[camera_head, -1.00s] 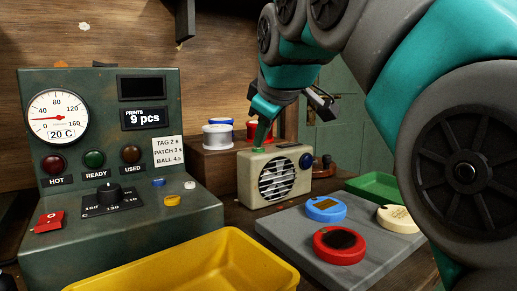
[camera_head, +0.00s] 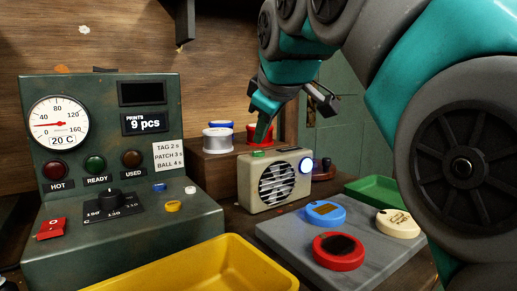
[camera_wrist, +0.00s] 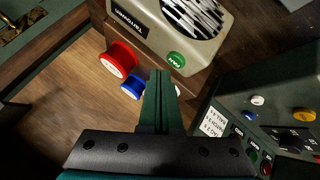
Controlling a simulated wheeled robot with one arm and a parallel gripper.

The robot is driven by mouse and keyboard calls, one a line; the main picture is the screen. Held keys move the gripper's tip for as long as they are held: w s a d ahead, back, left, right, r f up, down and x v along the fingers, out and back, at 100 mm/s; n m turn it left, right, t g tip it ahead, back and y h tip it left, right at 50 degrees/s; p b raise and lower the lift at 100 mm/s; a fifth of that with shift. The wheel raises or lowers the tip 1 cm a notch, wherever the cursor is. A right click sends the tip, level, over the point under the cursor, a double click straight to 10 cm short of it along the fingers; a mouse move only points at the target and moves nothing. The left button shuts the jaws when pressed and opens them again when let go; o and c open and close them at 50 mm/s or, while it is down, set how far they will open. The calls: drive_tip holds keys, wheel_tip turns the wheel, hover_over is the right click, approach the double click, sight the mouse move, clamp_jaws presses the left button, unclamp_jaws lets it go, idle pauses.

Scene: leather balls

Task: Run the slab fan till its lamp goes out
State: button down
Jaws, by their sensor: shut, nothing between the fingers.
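The slab fan is a beige box (camera_head: 250,190) with a dark round grille, standing behind the grey slab (camera_head: 283,232). Its lamp (camera_head: 305,165), at the front upper right, glows blue-white. A green button (camera_head: 258,153) sits on its top; in the wrist view the button (camera_wrist: 176,59) reads FAN. My gripper (camera_head: 263,138) is shut and empty, its tips a little above the button and apart from it. The wrist view shows the closed fingers (camera_wrist: 159,75) beside the button. On the slab lie a blue disc (camera_head: 325,213), a red disc (camera_head: 338,251) and a cream disc (camera_head: 397,222).
A green machine (camera_head: 98,240) with a gauge reading 20 C, a 9 pcs display and dark lamps stands left. A yellow tray (camera_head: 215,262) is in front, a green tray (camera_head: 375,188) at right. Spools (camera_head: 217,140) stand on a wooden box behind the fan.

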sight(262, 153)
drive_tip(key=shift+r+p, duration=1.8)
drive_tip(key=shift+r, duration=0.75)
drive_tip(key=shift+f, duration=0.1)
